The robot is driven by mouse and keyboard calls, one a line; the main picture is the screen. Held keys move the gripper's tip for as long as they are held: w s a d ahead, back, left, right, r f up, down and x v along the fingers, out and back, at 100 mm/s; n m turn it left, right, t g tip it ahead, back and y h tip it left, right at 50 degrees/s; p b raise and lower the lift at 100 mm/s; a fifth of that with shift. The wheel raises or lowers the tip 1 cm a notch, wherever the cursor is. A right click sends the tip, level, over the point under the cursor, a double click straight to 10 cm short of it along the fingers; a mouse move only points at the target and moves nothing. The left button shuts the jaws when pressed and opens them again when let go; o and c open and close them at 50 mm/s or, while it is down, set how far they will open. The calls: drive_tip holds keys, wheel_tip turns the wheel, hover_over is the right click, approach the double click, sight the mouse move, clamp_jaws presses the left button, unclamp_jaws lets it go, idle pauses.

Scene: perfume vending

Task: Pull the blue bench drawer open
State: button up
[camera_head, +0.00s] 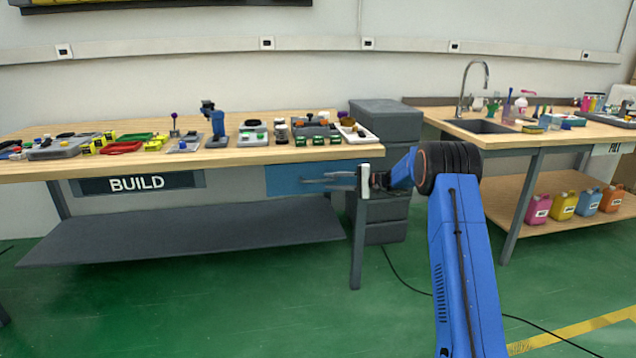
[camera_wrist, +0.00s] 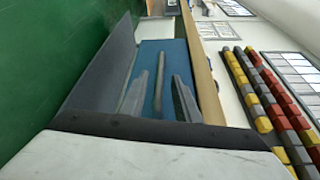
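The blue bench drawer (camera_head: 285,180) sits under the right end of the wooden bench, and its front looks closed. Its blue front also shows in the wrist view (camera_wrist: 150,58). A grey bar handle (camera_wrist: 159,85) runs along it. My gripper (camera_head: 312,181) is in front of the drawer, its two grey fingers pointing left across the blue front. In the wrist view my gripper (camera_wrist: 160,76) is open, with one finger on each side of the handle. I cannot tell whether either finger touches it.
The bench top (camera_head: 215,157) bears several tools and parts near its edge. A bench leg (camera_head: 357,245) stands below the drawer. A dark grey cabinet (camera_head: 385,125) is behind it, and a grey lower shelf (camera_head: 190,232) is to the left. The green floor (camera_head: 280,310) in front is clear.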

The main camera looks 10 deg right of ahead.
sight(318, 180)
drive_tip(key=shift+x, duration=3.1)
clamp_jaws()
